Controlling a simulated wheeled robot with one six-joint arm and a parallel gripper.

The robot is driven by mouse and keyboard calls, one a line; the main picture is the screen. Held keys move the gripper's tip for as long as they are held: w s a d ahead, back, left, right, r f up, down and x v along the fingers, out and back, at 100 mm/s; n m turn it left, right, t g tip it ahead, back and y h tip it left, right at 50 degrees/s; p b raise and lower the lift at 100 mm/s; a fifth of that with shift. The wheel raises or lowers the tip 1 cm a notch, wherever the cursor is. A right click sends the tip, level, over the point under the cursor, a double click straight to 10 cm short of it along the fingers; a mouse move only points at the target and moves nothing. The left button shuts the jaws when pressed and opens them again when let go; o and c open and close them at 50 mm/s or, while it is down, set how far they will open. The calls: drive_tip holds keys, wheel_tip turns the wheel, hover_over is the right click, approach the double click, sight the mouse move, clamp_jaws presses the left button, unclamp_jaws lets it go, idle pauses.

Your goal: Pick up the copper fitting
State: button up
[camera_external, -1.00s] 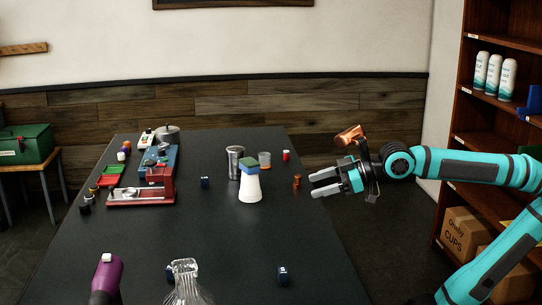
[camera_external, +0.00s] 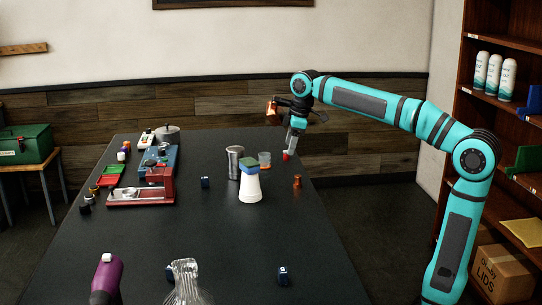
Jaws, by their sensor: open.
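The copper fitting (camera_external: 297,181) is a small orange-brown piece standing upright near the right edge of the dark table (camera_external: 240,255). My gripper (camera_external: 290,152) points down over the right side of the table, farther back than the fitting and apart from it. Its jaws are open, and seen edge-on the fingers overlap. The fingertips are close to a small red and white piece (camera_external: 285,155); I cannot tell if they touch it. The copper fitting is in full view.
The table in front of the fitting is mostly clear.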

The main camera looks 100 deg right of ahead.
drive_tip(key=s+d+g+y, duration=0.25)
drive_tip(key=s+d, duration=0.35)
drive_tip(key=d, duration=0.5)
approach(298, 178)
drive_tip(key=f, duration=0.1)
drive_tip(key=s+f, duration=0.1)
drive_tip(key=f, duration=0.1)
drive_tip(key=d+f, duration=0.1)
drive_tip(key=f, duration=0.1)
drive_tip(key=shift+s+f, duration=0.15)
drive_tip(key=shift+s, duration=0.05)
drive_tip(key=shift+w+a+f, duration=0.1)
drive_tip(key=shift+w+f, duration=0.1)
drive_tip(key=shift+f, duration=1.15)
drive_tip(key=shift+w+a+f, duration=0.1)
drive_tip(key=shift+w+f, duration=0.1)
drive_tip(key=shift+f, duration=1.2)
drive_tip(key=shift+c, duration=0.3)
drive_tip(key=c, duration=1)
